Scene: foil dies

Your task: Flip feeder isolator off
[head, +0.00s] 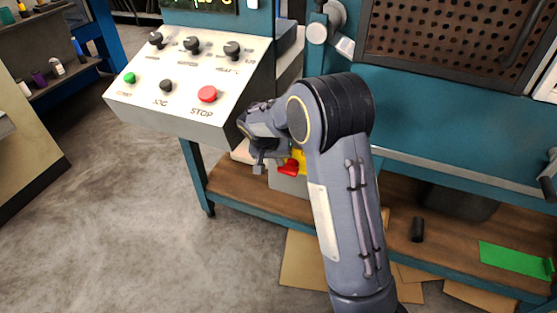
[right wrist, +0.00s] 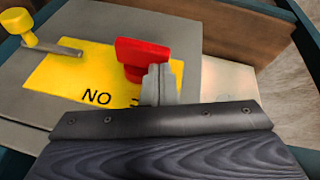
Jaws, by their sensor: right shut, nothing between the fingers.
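The isolator is a grey box (head: 290,184) low under the bench, with a yellow plate (head: 300,158) and a red handle (head: 287,169). In the right wrist view the red handle (right wrist: 142,54) stands up from the yellow plate (right wrist: 70,85), where letters reading "NO" show, which could be "ON" upside down. My right gripper (head: 259,168) is shut and empty, just left of the handle in the head view. In the wrist view its fingertips (right wrist: 158,82) are right against or just in front of the handle; contact cannot be told. My left gripper is out of view.
A yellow-knobbed lever (right wrist: 35,35) sits on the box left of the handle in the wrist view. The sloped control panel (head: 130,97) with a red STOP button (head: 207,94) overhangs nearby. The wooden lower shelf (head: 238,190) holds a black cylinder (head: 417,229).

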